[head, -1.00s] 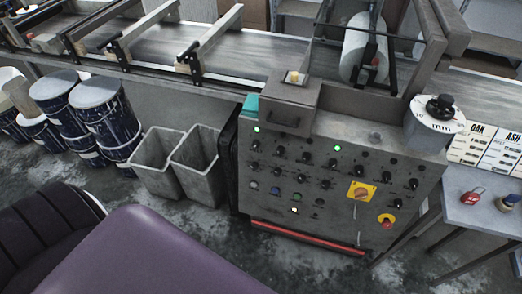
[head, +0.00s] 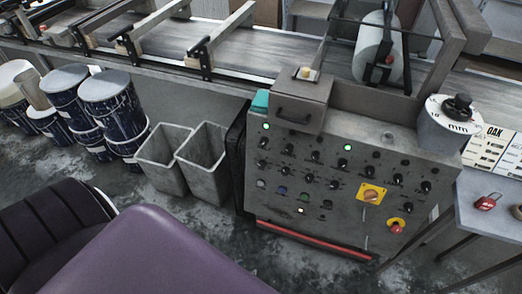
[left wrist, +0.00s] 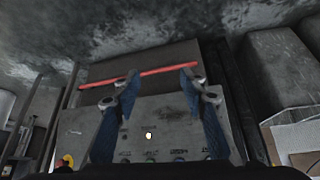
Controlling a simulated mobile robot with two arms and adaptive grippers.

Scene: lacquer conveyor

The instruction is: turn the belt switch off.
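The grey control panel (head: 345,190) stands at the right of the head view, with rows of small black knobs, coloured buttons and lit green lamps. A red rotary switch on a yellow plate (head: 371,194) and a red emergency button on a yellow ring (head: 396,226) sit at its lower right. The labels are too small to read, so I cannot tell which control is the belt switch. In the left wrist view, my left gripper (left wrist: 160,76) is open and empty, its fingers apart before the panel (left wrist: 165,112), which appears upside down. My right gripper is not in view.
A conveyor belt (head: 265,55) with a white roller (head: 376,48) runs behind the panel. Two grey bins (head: 205,160) and several dark blue drums (head: 112,105) stand left of it. A side table (head: 490,222) with a red padlock (head: 487,202) stands at the right.

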